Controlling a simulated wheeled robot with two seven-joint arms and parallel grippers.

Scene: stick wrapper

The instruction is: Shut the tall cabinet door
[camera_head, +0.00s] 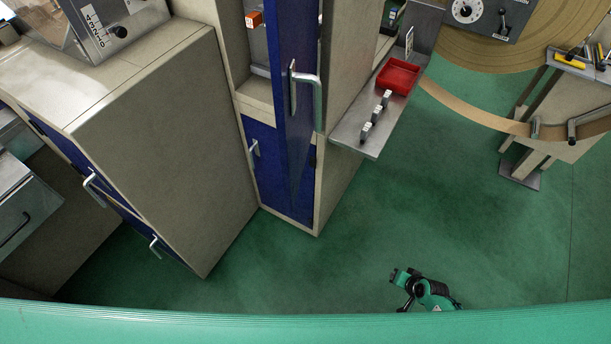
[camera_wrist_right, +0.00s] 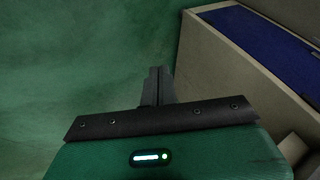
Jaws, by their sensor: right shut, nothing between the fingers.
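The tall cabinet (camera_head: 340,80) stands at the upper middle of the head view. Its blue door (camera_head: 295,60) stands open, swung out toward me, with a metal handle (camera_head: 318,100). The open upper part shows shelves and a small orange box (camera_head: 254,20). A lower blue door (camera_head: 270,175) with its own handle looks shut. My right gripper (camera_head: 398,276) is low at the right of the cabinet, over green floor and well apart from the door. In the wrist view its fingers (camera_wrist_right: 160,84) are together and empty. My left gripper is not in view.
A low beige cabinet (camera_head: 165,130) with blue fronts stands at the left. A metal side shelf (camera_head: 355,130) with a red tray (camera_head: 398,76) juts out right of the tall cabinet. A beige stand (camera_head: 565,110) is at the far right. Green floor between is clear.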

